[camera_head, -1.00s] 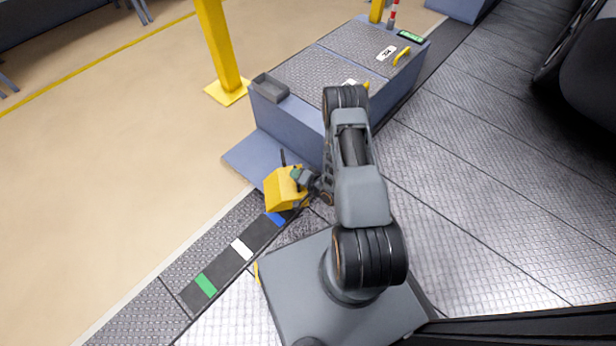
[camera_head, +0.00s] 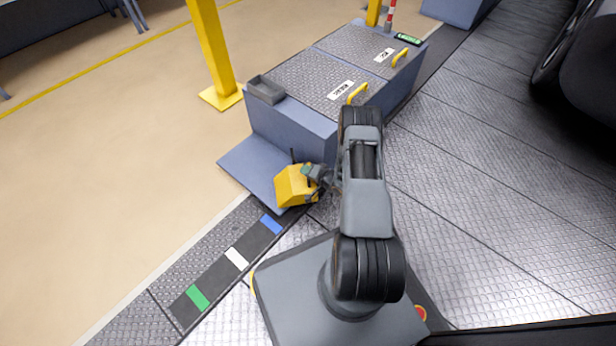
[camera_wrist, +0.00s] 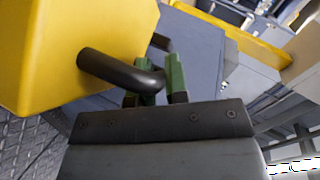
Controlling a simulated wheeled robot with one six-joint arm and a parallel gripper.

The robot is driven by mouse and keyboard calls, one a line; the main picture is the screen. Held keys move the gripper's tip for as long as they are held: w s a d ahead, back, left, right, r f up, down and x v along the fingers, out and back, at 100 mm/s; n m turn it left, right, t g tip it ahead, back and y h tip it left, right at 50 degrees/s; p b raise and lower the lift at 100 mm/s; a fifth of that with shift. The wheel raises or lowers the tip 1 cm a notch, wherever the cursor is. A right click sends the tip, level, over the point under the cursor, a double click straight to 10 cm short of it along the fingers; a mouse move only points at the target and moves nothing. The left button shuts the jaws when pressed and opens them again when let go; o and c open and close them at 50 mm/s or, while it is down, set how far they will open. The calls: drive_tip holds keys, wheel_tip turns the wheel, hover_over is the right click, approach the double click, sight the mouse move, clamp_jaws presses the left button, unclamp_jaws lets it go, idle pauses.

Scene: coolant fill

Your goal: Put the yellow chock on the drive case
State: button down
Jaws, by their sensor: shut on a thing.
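The yellow chock (camera_head: 290,188) hangs at my gripper (camera_head: 312,176) in the head view, low in front of the blue-grey case and over or beside its low plate. In the wrist view, the chock (camera_wrist: 45,45) fills the upper left. My gripper's green finger pads (camera_wrist: 158,82) are shut on its bent black handle (camera_wrist: 118,70). The blue-grey case with treadplate lids, probably the drive case (camera_head: 290,125), stands beyond the chock. Its top is higher than the chock. Labels on the lids are too small to read surely.
A grey open tray (camera_head: 266,89) sits on the case's near left corner. Yellow handles (camera_head: 357,93) stand up from the lids. The low blue-grey plate (camera_head: 248,165) juts from the case. A yellow post (camera_head: 212,50) stands to the left. A dark vehicle (camera_head: 590,70) is at the right.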

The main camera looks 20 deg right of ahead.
wheel_tip(320, 180, down, 3)
drive_tip(key=shift+b, duration=0.55)
drive_tip(key=c, duration=1.1)
unclamp_jaws()
